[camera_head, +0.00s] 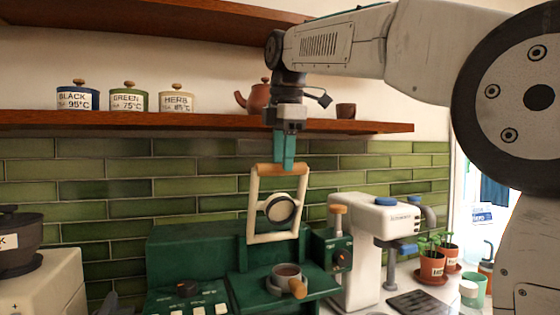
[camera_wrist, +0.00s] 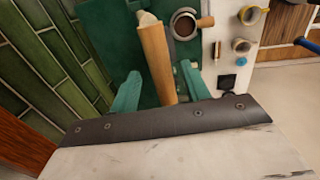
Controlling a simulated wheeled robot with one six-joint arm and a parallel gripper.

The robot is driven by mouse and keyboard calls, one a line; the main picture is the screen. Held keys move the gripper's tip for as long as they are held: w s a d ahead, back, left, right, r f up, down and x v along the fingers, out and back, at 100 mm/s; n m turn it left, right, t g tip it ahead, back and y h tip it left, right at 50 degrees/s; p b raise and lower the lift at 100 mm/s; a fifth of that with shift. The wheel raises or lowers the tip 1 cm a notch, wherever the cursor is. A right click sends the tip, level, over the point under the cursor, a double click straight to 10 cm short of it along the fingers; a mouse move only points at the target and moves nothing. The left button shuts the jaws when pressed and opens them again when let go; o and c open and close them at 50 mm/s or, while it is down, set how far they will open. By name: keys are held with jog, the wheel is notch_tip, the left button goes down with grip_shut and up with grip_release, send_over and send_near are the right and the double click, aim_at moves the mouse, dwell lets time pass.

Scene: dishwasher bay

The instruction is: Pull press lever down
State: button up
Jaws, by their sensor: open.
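The press lever (camera_head: 251,205) is a cream frame with a wooden crossbar on top, standing raised above the dark green press (camera_head: 190,255). Its wooden crossbar (camera_head: 283,169) also shows in the wrist view (camera_wrist: 157,60). My gripper (camera_head: 284,163) points down at the crossbar from above. In the wrist view, its teal fingers (camera_wrist: 160,80) are open, one on each side of the crossbar. I cannot tell whether either finger touches it. A round metal-rimmed piece (camera_head: 279,209) sits within the lever frame. Below is a brown-filled cup with a wooden handle (camera_head: 287,274).
A wooden shelf (camera_head: 200,122) with tea canisters (camera_head: 129,97) and a brown teapot (camera_head: 258,97) runs behind my gripper. A white machine (camera_head: 365,230) stands right of the press, with potted plants (camera_head: 432,266) beyond. A dark pot (camera_head: 20,243) is at left.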

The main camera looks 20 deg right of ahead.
jog(key=shift+w+f, duration=0.1)
jog(key=shift+f, duration=0.6)
